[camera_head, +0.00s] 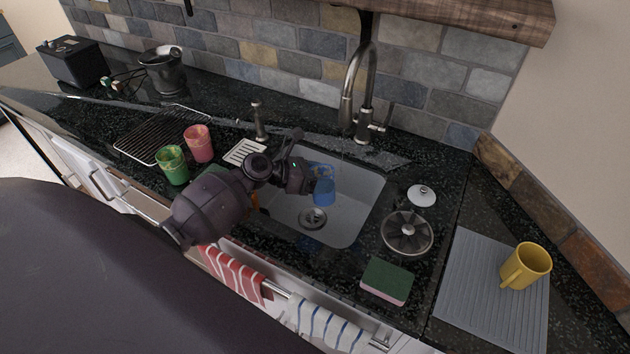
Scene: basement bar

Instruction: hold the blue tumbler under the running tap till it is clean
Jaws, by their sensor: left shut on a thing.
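The blue tumbler (324,192) is over the left part of the white sink (363,211), above the drain (313,218). My left gripper (309,177) is shut on it from the left side. The fingertips are small and partly hidden by my wrist. The steel tap (361,90) arches up behind the sink, with its spout end at the left near the wall and its lever at the right. The tumbler is in front of and a little left of the spout. I cannot make out clearly whether water is running. My right gripper is not in view.
A green tumbler (173,166) and a pink tumbler (199,144) stand left of the sink, by a wire rack (152,135). A strainer (407,232), white lid (422,195) and sponge (387,281) lie right of it. A yellow mug (526,266) stands on a grey mat (478,301).

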